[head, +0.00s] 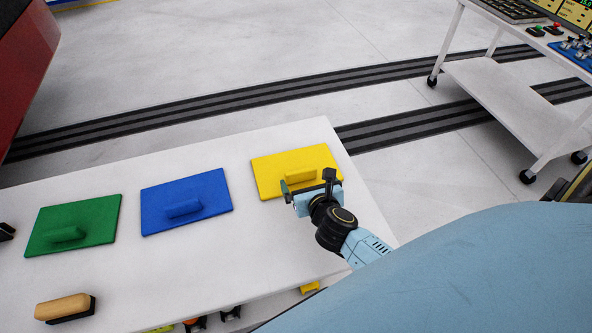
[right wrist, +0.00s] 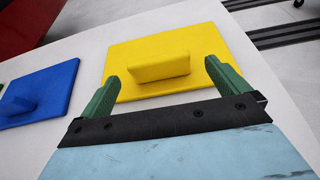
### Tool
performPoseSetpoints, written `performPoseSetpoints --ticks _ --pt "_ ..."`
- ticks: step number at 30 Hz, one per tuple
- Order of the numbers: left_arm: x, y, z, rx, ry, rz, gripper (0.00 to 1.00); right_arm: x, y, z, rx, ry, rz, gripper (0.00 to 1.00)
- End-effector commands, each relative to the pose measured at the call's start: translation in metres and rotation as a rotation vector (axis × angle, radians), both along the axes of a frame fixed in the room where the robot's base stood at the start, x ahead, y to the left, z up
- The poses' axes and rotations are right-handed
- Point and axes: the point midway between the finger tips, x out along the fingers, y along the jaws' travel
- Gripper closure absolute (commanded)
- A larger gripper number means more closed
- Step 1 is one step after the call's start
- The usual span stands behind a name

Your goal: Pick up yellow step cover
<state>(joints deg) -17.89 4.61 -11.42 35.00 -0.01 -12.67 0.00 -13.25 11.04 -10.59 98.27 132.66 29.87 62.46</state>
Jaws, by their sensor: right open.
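The yellow step cover (head: 268,175) is a flat square plate with a raised handle, lying on the right end of the white table. In the right wrist view the yellow step cover (right wrist: 195,42) lies ahead, its handle in the middle. My right gripper (head: 307,184) is open and empty at the cover's near right edge. In the right wrist view its green fingers (right wrist: 162,83) stand apart, one on each side of the handle's line, with the handle in front of them. Whether the fingers touch the cover cannot be told. My left gripper is not in view.
A blue cover (head: 205,195) and a green cover (head: 95,218) lie left of the yellow one. A brush with a wooden handle (head: 63,306) lies at the table's near left. The white table (head: 190,272) has bare room in front. A wheeled cart (head: 508,92) stands at right.

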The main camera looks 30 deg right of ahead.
Motion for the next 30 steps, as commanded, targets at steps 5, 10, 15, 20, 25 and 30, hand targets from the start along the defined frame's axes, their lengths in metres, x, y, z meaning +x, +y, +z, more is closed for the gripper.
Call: performPoseSetpoints --ticks 5,10,15,20,25,30 --pt "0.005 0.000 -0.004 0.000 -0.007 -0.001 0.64 0.017 -0.004 -0.007 -0.001 -0.001 0.000 0.00" --pt "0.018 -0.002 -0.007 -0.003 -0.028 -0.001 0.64 0.031 -0.007 -0.013 -0.001 -0.003 0.001 0.00" --pt "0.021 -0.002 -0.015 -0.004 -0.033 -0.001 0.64 0.054 -0.011 -0.025 -0.002 -0.001 0.002 0.00" --pt "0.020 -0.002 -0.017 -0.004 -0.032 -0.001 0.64 0.064 -0.014 -0.029 -0.002 0.000 0.003 0.00" --pt "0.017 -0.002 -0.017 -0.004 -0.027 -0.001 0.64 0.064 -0.014 -0.028 -0.001 0.000 0.003 0.00" --pt "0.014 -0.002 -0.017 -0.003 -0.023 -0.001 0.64 0.064 -0.014 -0.028 -0.001 0.000 0.003 0.17"
